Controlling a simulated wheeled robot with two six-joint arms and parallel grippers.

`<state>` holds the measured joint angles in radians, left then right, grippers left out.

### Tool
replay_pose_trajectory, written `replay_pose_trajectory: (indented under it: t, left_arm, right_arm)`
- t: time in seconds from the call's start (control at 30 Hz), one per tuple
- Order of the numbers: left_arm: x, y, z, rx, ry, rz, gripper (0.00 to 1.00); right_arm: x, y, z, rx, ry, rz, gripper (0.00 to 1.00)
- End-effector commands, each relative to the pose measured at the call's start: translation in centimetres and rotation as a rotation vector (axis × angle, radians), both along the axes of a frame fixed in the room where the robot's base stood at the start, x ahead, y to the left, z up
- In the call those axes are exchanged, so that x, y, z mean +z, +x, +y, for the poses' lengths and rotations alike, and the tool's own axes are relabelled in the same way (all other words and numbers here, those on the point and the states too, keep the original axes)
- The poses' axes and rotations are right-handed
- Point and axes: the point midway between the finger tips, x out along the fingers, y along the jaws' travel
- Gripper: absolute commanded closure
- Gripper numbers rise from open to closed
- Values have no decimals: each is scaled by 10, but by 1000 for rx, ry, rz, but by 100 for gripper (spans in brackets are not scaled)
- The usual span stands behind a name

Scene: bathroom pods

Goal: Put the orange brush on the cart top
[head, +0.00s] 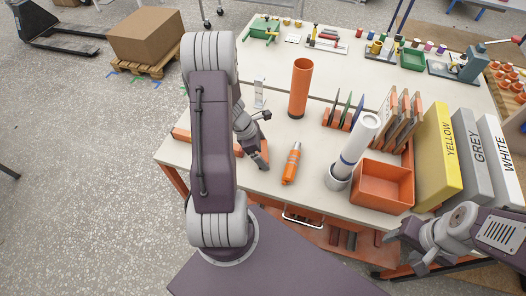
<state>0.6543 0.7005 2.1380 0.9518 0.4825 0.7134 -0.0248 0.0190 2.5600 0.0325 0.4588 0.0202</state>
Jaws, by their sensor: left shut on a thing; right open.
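My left gripper (256,150) is low over the left part of the white worktop (225,160). It is shut on a small orange piece (264,149), mostly hidden by the fingers; I cannot tell whether this is the brush. An orange cylinder with a grey band (291,165) lies just right of the gripper, apart from it. I cannot pick out a separate cart; the worktop stands on an orange frame with a lower shelf. My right gripper (408,253) is open and empty, off the worktop's front right edge.
A tall orange tube (300,88), a white roll in a cup (357,145), an orange bin (384,186) and upright panels (402,118) crowd the middle and right. Yellow, grey and white binders (444,160) stand at the right. Free worktop lies around the orange cylinder.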

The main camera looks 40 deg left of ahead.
Motion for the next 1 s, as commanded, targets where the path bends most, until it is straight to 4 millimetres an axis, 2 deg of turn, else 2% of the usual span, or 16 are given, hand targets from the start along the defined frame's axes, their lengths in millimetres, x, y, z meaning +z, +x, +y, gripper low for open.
replay_pose_trajectory:
  t: [0.03,0.07,0.27,0.37,0.47,0.6,0.8,1.0]
  left_arm:
    - [-4,0,0,0,0,0,70]
    - [-2,0,0,0,0,0,0]
    - [-2,0,0,0,0,0,0]
    - [6,0,0,0,0,0,0]
    - [22,-3,7,3,3,-4,0]
    - [58,-12,18,2,5,-5,0]
    - [97,-24,31,3,3,-3,0]
    - [112,-28,36,1,1,0,0]
  right_arm:
    - [-3,0,0,0,0,0,42]
    - [-2,0,0,0,0,0,42]
    - [-2,0,0,0,0,0,42]
    - [5,0,0,0,0,0,42]
    - [10,0,0,0,0,0,42]
    - [20,0,0,0,0,0,42]
    - [26,0,0,0,0,0,42]
    - [27,0,0,0,0,0,42]
